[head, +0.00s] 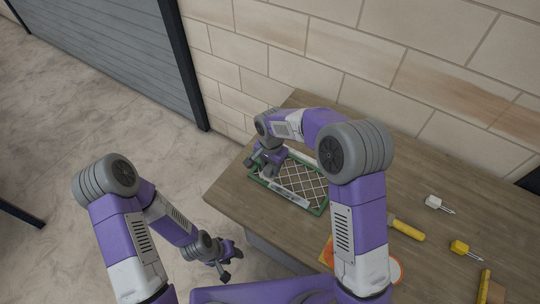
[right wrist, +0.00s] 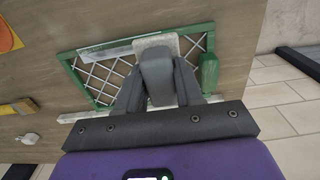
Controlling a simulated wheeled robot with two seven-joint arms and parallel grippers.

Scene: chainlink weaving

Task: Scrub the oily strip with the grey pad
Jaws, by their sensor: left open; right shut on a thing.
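A green-framed panel (head: 322,208) with a white lattice lies on the table. A pale strip (head: 288,194) runs along its near side and shows in the right wrist view (right wrist: 106,50); I cannot make out oil on it. My right gripper (head: 262,167) is over the panel's left end. In the right wrist view, the right gripper (right wrist: 157,72) is shut on the grey pad (right wrist: 152,42), which sits at the strip's right end; contact is unclear. The fingers hide part of the lattice. My left gripper (head: 224,268) is open and empty, in front of the table's edge.
A yellow-handled tool (head: 406,229), a white-handled tool (head: 438,204) and a yellow driver (head: 463,249) lie to the right. An orange card (head: 326,254) lies near the front. A brick wall (head: 300,50) stands behind the table (head: 400,160).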

